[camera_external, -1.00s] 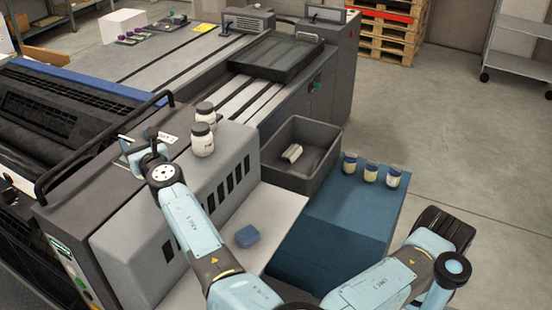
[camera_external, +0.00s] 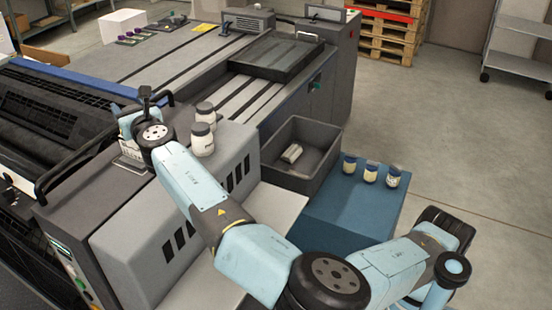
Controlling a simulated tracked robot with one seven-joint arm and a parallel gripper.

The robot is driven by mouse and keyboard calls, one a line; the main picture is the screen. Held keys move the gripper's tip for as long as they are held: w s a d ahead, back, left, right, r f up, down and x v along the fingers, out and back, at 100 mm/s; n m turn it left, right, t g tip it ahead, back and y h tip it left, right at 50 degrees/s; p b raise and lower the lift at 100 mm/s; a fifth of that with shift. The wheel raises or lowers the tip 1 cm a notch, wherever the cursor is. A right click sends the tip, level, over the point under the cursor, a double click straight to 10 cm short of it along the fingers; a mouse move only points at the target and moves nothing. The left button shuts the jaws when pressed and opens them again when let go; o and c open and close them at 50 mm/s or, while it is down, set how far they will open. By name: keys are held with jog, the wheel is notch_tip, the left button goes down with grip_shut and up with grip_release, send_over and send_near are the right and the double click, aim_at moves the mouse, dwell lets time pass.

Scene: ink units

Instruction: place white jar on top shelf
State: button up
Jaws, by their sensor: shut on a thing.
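Two white jars with dark lids stand upright on the grey machine cover, the back one (camera_external: 205,113) close behind the front one (camera_external: 202,140). My gripper (camera_external: 138,112) is at the far end of my arm, left of these jars and above the machine's top. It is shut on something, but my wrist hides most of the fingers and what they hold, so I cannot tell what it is. Three more jars, with dark blue lids and pale labels, stand in a row on the blue block: left (camera_external: 349,165), middle (camera_external: 371,173) and right (camera_external: 392,177).
A grey open bin (camera_external: 283,167) holding a small pale object (camera_external: 291,153) stands between machine and blue block (camera_external: 340,208). A black handrail (camera_external: 95,152) runs along the machine near my gripper. A grey shelved cart (camera_external: 520,50) stands at the far right; open floor lies before it.

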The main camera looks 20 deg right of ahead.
jog(key=d+m+g+h, duration=0.1)
jog(key=d+m+h, duration=1)
jog(key=d, duration=2)
jog(key=shift+w+d+f+n+h, duration=0.15)
jog(key=shift+f+n+h, duration=0.25)
jog(key=shift+f, duration=5.85)
jog(key=shift+w+f+n+h, duration=0.1)
jog(key=shift+f+n+h, duration=0.3)
jog(key=shift+f, duration=5.85)
jog(key=shift+w+d+f+n+h, duration=0.15)
jog(key=shift+f+n+h, duration=0.25)
jog(key=shift+f, duration=5.85)
jog(key=shift+f, duration=0.1)
jog(key=o, duration=1.1)
jog(key=shift+o, duration=0.2)
jog(key=shift+v, duration=3.8)
